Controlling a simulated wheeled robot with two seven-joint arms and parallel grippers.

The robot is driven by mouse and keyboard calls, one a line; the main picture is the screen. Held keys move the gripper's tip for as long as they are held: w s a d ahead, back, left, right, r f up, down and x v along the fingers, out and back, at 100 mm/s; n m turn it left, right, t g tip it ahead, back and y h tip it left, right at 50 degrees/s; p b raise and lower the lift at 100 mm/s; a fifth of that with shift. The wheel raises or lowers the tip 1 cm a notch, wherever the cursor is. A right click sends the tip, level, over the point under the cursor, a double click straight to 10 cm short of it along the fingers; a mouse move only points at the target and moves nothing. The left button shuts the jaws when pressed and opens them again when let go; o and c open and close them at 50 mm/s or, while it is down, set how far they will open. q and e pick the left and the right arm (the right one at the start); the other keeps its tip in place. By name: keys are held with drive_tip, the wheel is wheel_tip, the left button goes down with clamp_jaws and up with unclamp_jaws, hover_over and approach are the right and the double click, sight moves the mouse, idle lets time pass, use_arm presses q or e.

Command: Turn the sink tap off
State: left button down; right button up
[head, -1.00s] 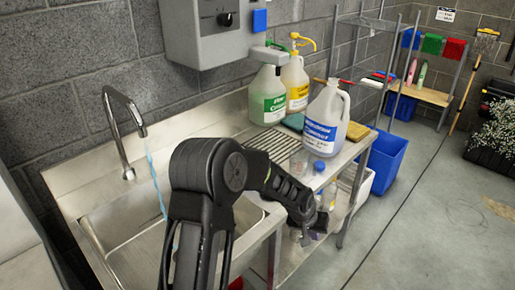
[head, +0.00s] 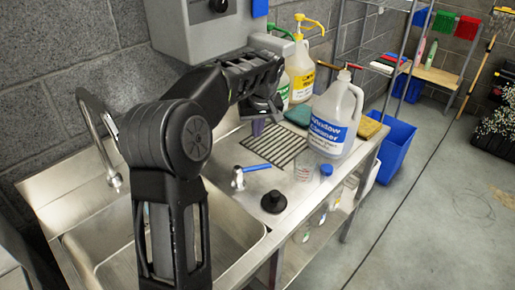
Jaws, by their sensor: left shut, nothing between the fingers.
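The sink tap's curved metal spout (head: 101,140) stands at the left of the steel sink. No blue water stream shows below its tip, though my arm hides part of the basin. A small metal fitting with a blue lever (head: 258,167) stands on the counter right of the basin, the lever pointing right. My left gripper (head: 264,112) is shut and empty, above the back of the counter, in front of the green-labelled bottle and apart from the blue lever. My right gripper is not in view.
A window cleaner jug (head: 333,122) and a yellow-labelled pump bottle (head: 300,70) stand at the right of the counter. A black round piece (head: 274,201) and a blue-capped item (head: 326,171) are near the front edge. A grey dispenser (head: 200,28) hangs above.

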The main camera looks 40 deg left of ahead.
sight(253, 169)
use_arm(q)
drive_tip(key=f+p, duration=0.1)
drive_tip(key=f, duration=0.2)
drive_tip(key=f+p, duration=0.1)
drive_tip(key=f, duration=0.2)
drive_tip(key=f+p, duration=0.1)
drive_tip(key=f, duration=0.3)
drive_tip(key=shift+s+d, duration=0.3)
drive_tip(key=shift+d, duration=0.1)
